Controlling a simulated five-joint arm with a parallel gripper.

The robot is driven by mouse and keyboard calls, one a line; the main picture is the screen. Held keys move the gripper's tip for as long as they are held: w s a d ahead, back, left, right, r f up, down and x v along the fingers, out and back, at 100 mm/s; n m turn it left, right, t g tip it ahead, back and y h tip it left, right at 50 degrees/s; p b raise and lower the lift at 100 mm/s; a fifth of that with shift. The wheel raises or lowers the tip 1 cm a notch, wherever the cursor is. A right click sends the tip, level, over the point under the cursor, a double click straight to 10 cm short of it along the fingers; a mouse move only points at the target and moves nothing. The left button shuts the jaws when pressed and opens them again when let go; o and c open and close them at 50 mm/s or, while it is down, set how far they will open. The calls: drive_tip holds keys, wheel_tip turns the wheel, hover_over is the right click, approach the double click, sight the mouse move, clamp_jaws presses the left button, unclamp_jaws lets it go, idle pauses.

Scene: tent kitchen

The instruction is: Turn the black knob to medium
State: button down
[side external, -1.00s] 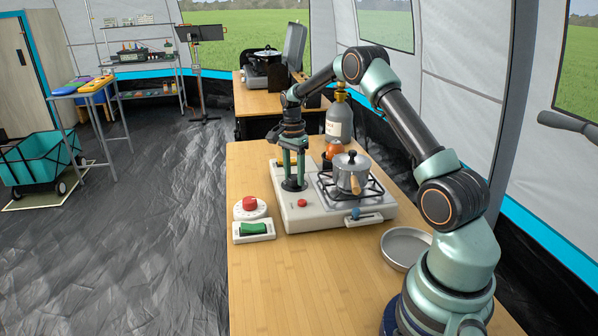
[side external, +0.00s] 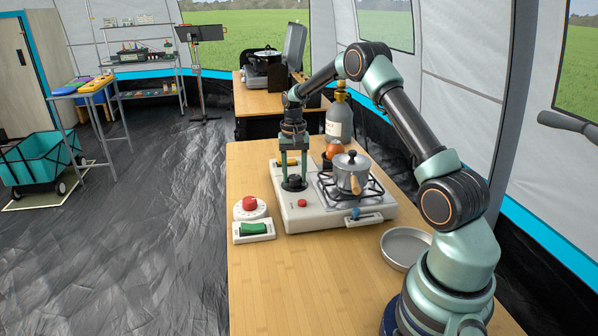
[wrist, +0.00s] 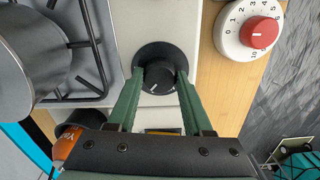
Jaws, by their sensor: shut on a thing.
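The black knob (side external: 294,181) sits on top of the white stove (side external: 322,218), left of the burner. In the wrist view the black knob (wrist: 157,80) shows a white pointer line slanting to the lower left; any setting marks around it cannot be read. My gripper (side external: 294,172) reaches straight down over the knob. In the wrist view my gripper's green fingers (wrist: 160,82) stand on either side of the knob and are shut on it.
A steel pot (side external: 350,175) stands on the burner right of my gripper. A white timer with a red knob (side external: 250,207) and a green switch (side external: 254,230) lie to the left. A grey bottle (side external: 339,120) stands behind.

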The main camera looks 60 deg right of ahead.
sight(295, 178)
drive_tip(key=n, duration=0.6)
drive_tip(key=shift+w+a+n+t, duration=0.15)
drive_tip(key=shift+a+n+t, duration=0.05)
drive_tip(key=shift+n+t, duration=0.1)
drive_tip(key=n, duration=0.5)
drive_tip(key=shift+n, duration=0.4)
drive_tip(key=shift+c, duration=1.6)
unclamp_jaws()
drive_tip(key=shift+d+r, duration=0.1)
wheel_tip(295, 178, up, 12)
drive_tip(key=shift+s, duration=0.3)
